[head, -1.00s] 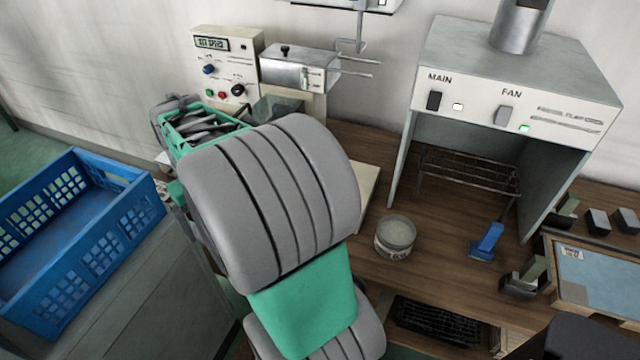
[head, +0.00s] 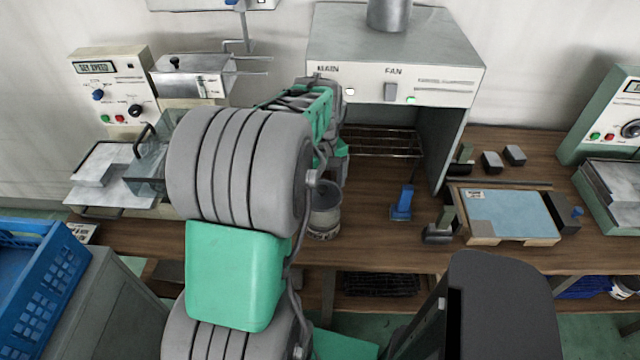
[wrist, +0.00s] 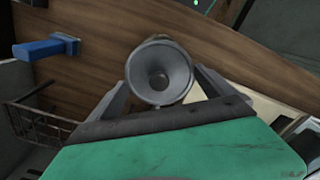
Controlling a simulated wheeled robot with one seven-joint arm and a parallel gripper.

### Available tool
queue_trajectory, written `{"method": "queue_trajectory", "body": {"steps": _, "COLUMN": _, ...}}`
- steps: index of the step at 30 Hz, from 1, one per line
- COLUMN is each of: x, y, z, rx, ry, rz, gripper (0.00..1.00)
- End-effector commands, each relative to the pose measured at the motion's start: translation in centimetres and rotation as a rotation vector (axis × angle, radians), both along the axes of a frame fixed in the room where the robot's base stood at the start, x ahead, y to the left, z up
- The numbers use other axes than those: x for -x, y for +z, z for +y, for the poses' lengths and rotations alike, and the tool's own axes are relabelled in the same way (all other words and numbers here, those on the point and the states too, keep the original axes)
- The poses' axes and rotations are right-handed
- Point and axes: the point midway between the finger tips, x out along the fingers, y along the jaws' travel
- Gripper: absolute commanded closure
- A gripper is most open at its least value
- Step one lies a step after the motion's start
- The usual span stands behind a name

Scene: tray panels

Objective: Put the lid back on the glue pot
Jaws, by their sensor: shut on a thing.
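The glue pot (head: 325,212) is a grey tub with a pale label, upright on the wooden bench in the head view. My arm hides its left side. In the wrist view a round grey lid (wrist: 160,66) with a dark centre sits between the two fingers of my gripper (wrist: 164,78), which is shut on it. The lid covers most of what lies behind it, so I cannot tell its height above the pot. In the head view my arm hides the fingers and the lid.
A blue-handled tool (head: 403,204) stands right of the pot; it also shows in the wrist view (wrist: 46,48). Behind are a wire rack (head: 380,142) and the fume hood (head: 455,125). A blue-topped panel (head: 506,214) lies to the right, a blue crate (head: 40,275) at left.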

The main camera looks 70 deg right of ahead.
Motion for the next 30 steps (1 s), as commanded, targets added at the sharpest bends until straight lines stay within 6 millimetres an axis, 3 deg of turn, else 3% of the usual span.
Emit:
{"method": "queue_trajectory", "body": {"steps": 15, "x": -0.1, "y": -5.6, "z": 0.0, "rx": -0.001, "ry": 0.000, "rz": 0.000, "gripper": 0.44}}
{"method": "queue_trajectory", "body": {"steps": 30, "x": -0.1, "y": -5.9, "z": 0.0, "rx": -0.001, "ry": 0.000, "rz": 0.000, "gripper": 0.44}}
